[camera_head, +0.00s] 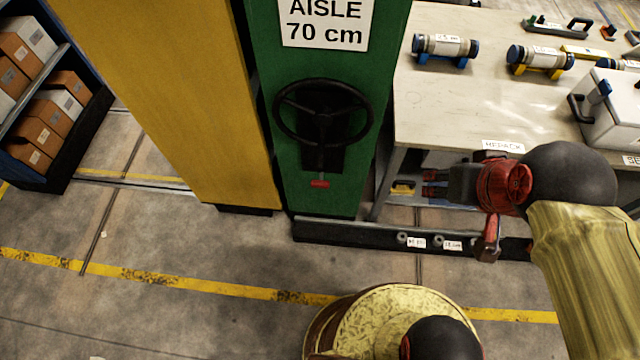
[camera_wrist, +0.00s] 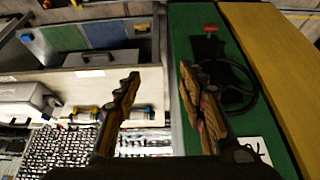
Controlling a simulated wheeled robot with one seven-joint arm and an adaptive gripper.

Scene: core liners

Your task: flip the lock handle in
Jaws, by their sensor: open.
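The lock handle, a small red-gripped lever (camera_head: 320,184), hangs below the black handwheel (camera_head: 323,112) on the green end panel (camera_head: 345,190). In the wrist view the red grip (camera_wrist: 211,28) shows near the top of the green panel, with the handwheel (camera_wrist: 232,85) below it, partly hidden by my right finger. My gripper (camera_head: 432,183) is to the right of the panel, in front of the workbench, apart from the handle. In the wrist view my gripper (camera_wrist: 160,75) has its two fingers spread with nothing between them.
The workbench (camera_head: 450,105) at right holds several core samples on stands and a white case (camera_head: 612,110). A black floor rail (camera_head: 345,232) runs in front of the panel. A yellow cabinet (camera_head: 165,95) stands left of it.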

